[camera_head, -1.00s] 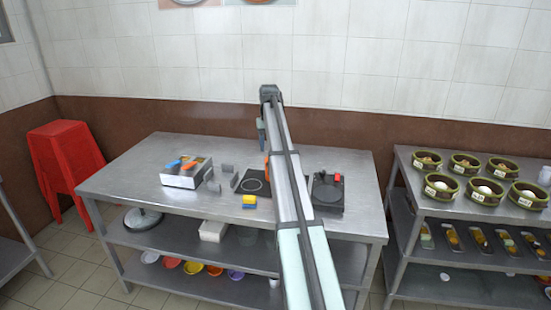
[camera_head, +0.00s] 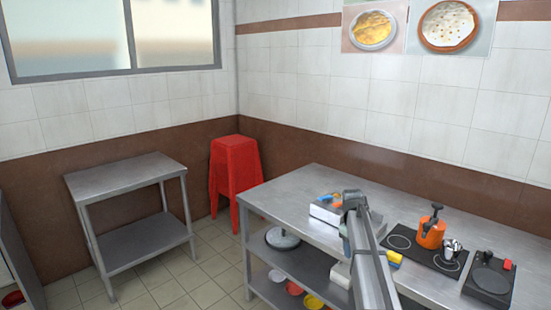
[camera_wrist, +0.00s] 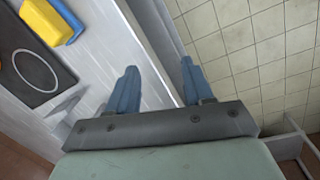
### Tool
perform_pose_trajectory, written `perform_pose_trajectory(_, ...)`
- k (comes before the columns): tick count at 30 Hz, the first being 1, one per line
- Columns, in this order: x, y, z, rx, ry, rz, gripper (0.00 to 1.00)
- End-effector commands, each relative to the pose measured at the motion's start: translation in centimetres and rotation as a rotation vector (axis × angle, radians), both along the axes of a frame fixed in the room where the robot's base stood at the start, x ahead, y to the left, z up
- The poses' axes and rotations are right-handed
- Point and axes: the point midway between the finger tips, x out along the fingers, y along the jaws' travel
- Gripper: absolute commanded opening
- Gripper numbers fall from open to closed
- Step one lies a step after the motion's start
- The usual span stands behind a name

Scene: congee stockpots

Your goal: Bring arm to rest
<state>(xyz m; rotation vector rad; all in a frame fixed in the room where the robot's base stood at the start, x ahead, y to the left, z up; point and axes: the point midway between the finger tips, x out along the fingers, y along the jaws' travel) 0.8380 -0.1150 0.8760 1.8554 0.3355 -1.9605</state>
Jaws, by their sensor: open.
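My gripper (camera_wrist: 158,84) shows in the wrist view with its two blue fingers well apart and nothing between them. It is above the front edge of the steel table (camera_wrist: 110,45), with the tiled floor beyond that edge. In the head view my arm reaches up from the bottom over the table (camera_head: 290,190), and its end (camera_head: 347,225) is over the front part, near a white box with orange and blue items (camera_head: 325,207). The end hides part of what lies behind it.
A dark hob (camera_head: 405,244) carries an orange pot (camera_head: 432,230) and a metallic item (camera_head: 452,248). A yellow and blue block (camera_head: 393,258) lies near it. A dark burner (camera_head: 492,278) sits farther right. Red stools (camera_head: 234,172) and a bare small table (camera_head: 125,178) stand left.

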Motion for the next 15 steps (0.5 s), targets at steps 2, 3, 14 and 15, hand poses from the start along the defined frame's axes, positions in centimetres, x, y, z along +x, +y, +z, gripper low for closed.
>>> perform_pose_trajectory(2, -1.5, 1.1, -2.8, 0.001, 0.018, 0.015, 0.51)
perform_pose_trajectory(3, -2.1, 1.5, -4.2, 0.002, 0.027, 0.013, 0.51)
perform_pose_trajectory(14, -9.5, 3.9, -16.9, 0.028, 0.114, -0.064, 0.51)
perform_pose_trajectory(15, -10.5, 4.2, -18.2, 0.031, 0.124, -0.074, 0.51)
